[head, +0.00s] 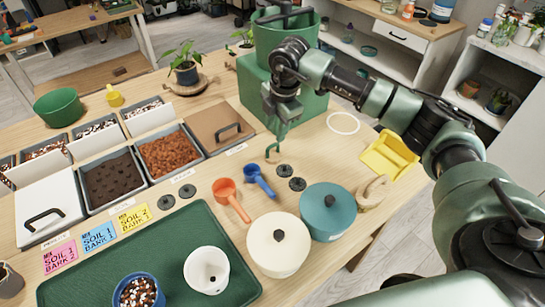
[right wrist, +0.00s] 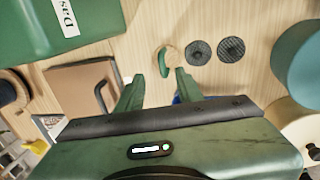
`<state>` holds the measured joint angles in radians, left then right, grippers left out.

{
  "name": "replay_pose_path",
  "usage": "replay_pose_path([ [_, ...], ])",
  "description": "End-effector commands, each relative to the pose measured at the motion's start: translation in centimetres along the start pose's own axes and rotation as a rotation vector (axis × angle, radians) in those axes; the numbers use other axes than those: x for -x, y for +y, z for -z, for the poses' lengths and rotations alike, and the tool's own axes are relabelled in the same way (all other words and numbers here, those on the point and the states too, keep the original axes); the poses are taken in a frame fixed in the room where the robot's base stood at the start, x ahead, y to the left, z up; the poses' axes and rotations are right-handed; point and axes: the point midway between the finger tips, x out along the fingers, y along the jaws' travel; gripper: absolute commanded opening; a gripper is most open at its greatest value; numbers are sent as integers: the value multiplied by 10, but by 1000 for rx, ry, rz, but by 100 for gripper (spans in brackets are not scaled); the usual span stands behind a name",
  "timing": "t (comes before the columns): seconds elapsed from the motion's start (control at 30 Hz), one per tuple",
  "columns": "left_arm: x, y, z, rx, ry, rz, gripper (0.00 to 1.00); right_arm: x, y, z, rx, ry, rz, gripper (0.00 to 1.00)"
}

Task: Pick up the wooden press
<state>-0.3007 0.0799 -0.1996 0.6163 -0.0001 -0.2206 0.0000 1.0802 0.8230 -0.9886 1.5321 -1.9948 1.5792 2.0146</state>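A tan wooden piece with a rounded, handle-like top (head: 375,193) stands on the table right of the teal lidded pot; it looks like the wooden press. A smaller piece with a green arch on a tan round base (head: 273,153) lies below my right gripper; I cannot tell whether this is a press too. In the right wrist view this small piece (right wrist: 165,62) shows just beyond and between the fingertips, not gripped. My right gripper (head: 282,136) points down with its fingers apart and empty; its fingers also show in the wrist view (right wrist: 158,77). My left gripper is out of view.
The teal pot (head: 327,212) and cream pot (head: 278,245) stand at the front right. A green box (head: 265,95) stands behind my right gripper. A blue scoop (head: 259,181), orange scoop (head: 231,198) and dark discs lie nearby. A yellow tray (head: 390,155) is at the right edge.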

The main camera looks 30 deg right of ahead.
Motion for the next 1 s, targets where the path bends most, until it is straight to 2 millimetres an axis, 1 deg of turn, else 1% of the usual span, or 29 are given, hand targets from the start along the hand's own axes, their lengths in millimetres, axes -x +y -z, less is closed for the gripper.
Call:
replay_pose_path([
  [0.17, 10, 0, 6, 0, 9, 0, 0, -18, -1, -1, 0, -1, 2, 36],
  [0.3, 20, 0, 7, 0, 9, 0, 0, -38, -4, -1, 0, -1, 4, 36],
  [0.43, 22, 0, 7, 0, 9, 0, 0, -57, -4, -1, 0, 0, 2, 36],
  [0.53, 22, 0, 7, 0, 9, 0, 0, -63, -4, -2, 1, 0, 0, 36],
  [0.73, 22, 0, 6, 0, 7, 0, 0, -64, -4, -2, 1, 0, -1, 36],
  [0.77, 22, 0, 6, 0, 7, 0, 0, -64, -4, -2, 1, 0, -1, 33],
  [0.8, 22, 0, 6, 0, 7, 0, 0, -64, -4, -2, 1, 0, -1, 22],
  [0.87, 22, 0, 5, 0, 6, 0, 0, -64, -4, -2, 1, 0, -1, 6],
  [0.9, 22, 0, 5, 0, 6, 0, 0, -64, -4, -2, 1, 0, -1, 0],
  [1.0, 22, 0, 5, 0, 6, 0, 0, -64, -4, -2, 1, 0, -1, 0],
])
